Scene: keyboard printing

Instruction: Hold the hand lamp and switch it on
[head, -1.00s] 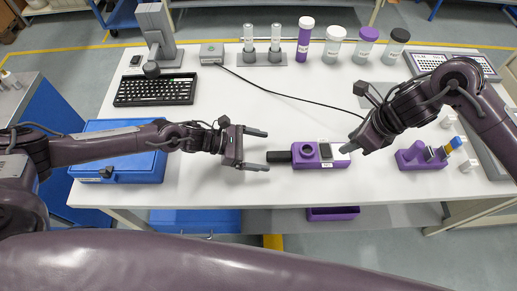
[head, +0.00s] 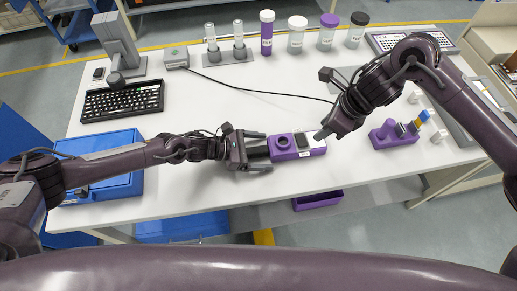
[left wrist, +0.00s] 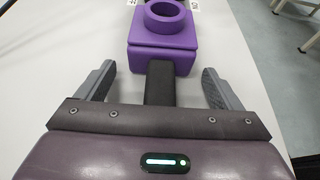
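The hand lamp (head: 297,146) lies flat on the white table. It has a purple body with a round ring and a dark panel on top, and a black handle pointing left. My left gripper (head: 262,152) is open, with one finger on each side of the handle. In the left wrist view the black handle (left wrist: 161,82) lies between the spread fingers, with visible gaps on both sides. The purple body is just beyond the fingertips. My right gripper (head: 322,135) is by the lamp's right end; its fingers are too small to tell open from shut.
A purple holder (head: 395,136) with small items stands to the right. A black keyboard (head: 123,101) and a blue box (head: 118,188) are at the left. Several lidded jars stand at the back. A black cable (head: 255,91) crosses the table behind the lamp.

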